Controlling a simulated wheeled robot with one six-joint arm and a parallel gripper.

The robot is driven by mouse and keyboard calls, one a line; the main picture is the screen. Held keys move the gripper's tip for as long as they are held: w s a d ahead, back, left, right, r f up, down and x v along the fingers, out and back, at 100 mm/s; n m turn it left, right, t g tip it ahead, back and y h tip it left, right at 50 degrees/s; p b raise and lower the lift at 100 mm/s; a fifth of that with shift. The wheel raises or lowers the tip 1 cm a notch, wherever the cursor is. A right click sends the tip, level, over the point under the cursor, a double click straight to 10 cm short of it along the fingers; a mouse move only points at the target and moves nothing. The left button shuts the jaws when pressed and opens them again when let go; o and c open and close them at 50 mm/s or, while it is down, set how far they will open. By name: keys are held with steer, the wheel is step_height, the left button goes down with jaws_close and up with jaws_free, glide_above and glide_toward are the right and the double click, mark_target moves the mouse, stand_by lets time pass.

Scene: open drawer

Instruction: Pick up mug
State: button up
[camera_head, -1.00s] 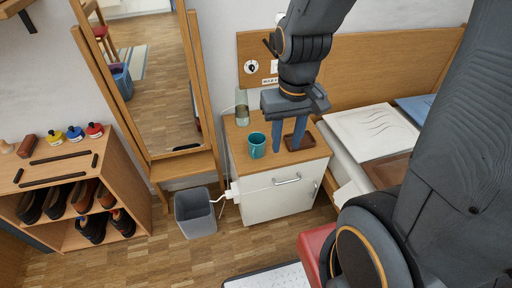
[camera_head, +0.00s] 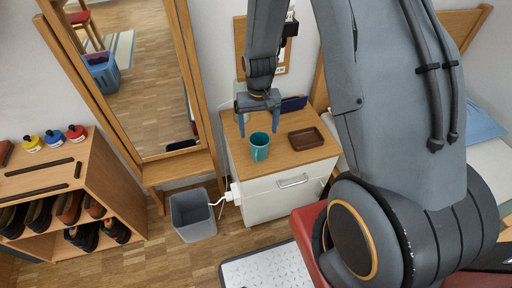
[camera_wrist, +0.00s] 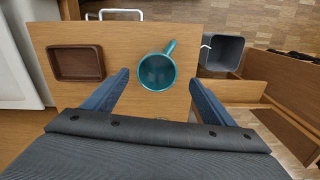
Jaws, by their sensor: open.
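A teal mug (camera_head: 259,147) stands upright on top of the white bedside cabinet with a wooden top (camera_head: 284,162). In the wrist view the mug (camera_wrist: 157,72) is seen from above, its handle pointing up and to the right. My gripper (camera_head: 258,131) is open above the cabinet, just behind the mug in the head view. In the wrist view my gripper's fingers (camera_wrist: 157,80) are spread wide, one on each side of the mug and apart from it. Nothing is held.
A brown tray (camera_head: 305,139) lies on the cabinet top right of the mug; it also shows in the wrist view (camera_wrist: 76,64). A dark blue object (camera_head: 293,104) and a glass stand behind. A grey bin (camera_head: 193,215) is on the floor beside the cabinet.

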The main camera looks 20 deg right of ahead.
mark_target(260, 141)
steer(key=shift+s+d+f+p, duration=0.15)
steer(key=shift+f+p, duration=0.2)
steer(key=shift+f, duration=1.4)
steer(key=shift+d+f+p, duration=0.1)
steer(key=shift+f+p, duration=0.25)
steer(key=shift+f, duration=1.4)
steer(key=shift+c, duration=0.4)
steer(key=c, duration=1.3)
steer(key=shift+r, duration=0.1)
